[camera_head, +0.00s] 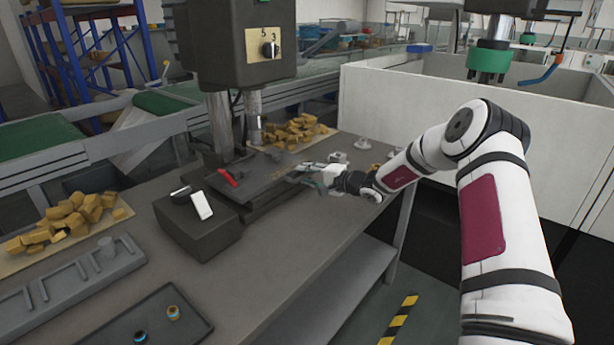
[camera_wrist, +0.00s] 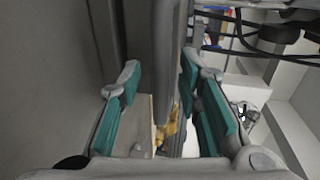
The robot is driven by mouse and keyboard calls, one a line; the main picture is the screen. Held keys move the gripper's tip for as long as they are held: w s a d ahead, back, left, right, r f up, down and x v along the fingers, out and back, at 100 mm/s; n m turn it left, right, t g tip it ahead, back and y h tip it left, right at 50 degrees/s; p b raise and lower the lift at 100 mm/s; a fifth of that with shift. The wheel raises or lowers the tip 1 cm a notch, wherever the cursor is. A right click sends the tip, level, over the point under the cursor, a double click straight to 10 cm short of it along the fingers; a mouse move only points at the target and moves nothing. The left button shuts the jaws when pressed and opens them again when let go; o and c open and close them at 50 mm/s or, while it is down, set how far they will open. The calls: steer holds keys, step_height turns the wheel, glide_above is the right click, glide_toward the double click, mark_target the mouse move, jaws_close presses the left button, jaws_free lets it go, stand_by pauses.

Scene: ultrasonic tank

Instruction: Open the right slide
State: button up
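A drill press with a grey head (camera_head: 235,45) stands on the workbench; its dark base (camera_head: 262,185) has a red lever (camera_head: 229,178) on top. My gripper (camera_head: 308,175) is at the right side of this base, low over the bench. In the wrist view my gripper (camera_wrist: 160,85) has its teal-padded fingers apart, with a long grey bar (camera_wrist: 166,50) in the space between them. I cannot tell whether the fingers touch the bar. No part stands out clearly as the right slide; the arm and gripper cover some of the base's right side.
A dark box with a white switch (camera_head: 198,228) stands left of the base on the workbench (camera_head: 300,240). Yellow parts (camera_head: 295,132) lie behind, and more (camera_head: 65,220) lie at left. A white wall panel (camera_head: 430,110) bounds the right. The bench's front right is clear.

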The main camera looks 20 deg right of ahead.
jaws_close()
steer(key=f+p+v, duration=0.1)
steer(key=p+v, duration=0.1)
steer(key=v, duration=0.4)
steer(key=f+p+v, duration=0.1)
steer(key=p+v, duration=0.1)
steer(key=v, duration=0.4)
steer(key=f+p+v, duration=0.2)
steer(key=p+v, duration=0.1)
steer(key=v, duration=0.4)
steer(key=shift+s+d, duration=0.15)
steer(key=shift+s, duration=0.2)
